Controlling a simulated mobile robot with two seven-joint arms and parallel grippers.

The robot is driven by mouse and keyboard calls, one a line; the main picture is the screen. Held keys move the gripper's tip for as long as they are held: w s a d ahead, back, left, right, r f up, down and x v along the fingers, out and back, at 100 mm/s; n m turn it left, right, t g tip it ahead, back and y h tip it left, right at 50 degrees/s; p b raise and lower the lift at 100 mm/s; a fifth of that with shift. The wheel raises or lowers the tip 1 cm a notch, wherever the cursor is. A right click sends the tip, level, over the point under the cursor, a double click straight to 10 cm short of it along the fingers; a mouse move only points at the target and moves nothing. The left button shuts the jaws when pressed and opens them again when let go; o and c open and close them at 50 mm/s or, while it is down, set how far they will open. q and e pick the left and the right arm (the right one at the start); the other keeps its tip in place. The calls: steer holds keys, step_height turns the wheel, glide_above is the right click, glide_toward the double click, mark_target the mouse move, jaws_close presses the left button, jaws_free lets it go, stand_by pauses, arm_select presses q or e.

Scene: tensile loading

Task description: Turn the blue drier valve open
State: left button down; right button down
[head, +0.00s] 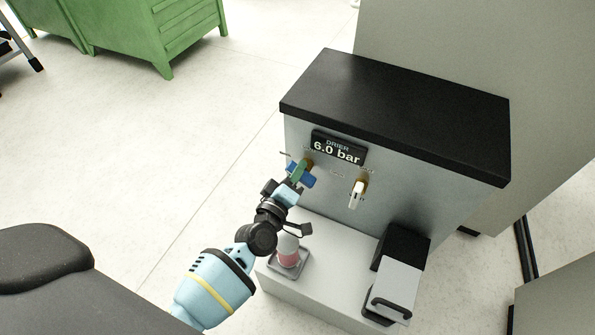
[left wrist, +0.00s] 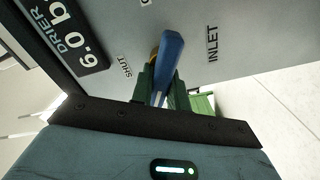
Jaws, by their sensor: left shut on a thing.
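The blue drier valve (head: 306,179) is on the front of the grey drier cabinet, below and left of the display. My left gripper (head: 298,174) reaches up to it from the lower left and is shut on its handle, hiding part of it. In the left wrist view the blue handle (left wrist: 171,52) stands between the dark green fingers of my left gripper (left wrist: 162,86). Labels reading SHUT and INLET lie on either side of the handle. The valve's exact angle is hard to tell. My right gripper is not in view.
The display (head: 338,149) reads DRIER 6.0 bar. A white-handled valve (head: 357,193) is to the right. On the ledge below stand a pink-and-white item on a small tray (head: 301,264) and a black-and-white device (head: 398,275). A green cabinet (head: 150,32) is far left. Open floor lies left.

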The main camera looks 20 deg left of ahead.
arm_select(q)
steer(key=n, duration=0.3)
steer(key=n+b, duration=0.1)
steer(key=n, duration=0.1)
steer(key=shift+f, duration=0.35)
steer(key=shift+n, duration=0.3)
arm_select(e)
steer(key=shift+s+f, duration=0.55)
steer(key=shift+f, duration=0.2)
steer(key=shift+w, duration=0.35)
arm_select(q)
steer(key=c, duration=1.4)
jaws_free()
steer(key=shift+o, duration=0.2)
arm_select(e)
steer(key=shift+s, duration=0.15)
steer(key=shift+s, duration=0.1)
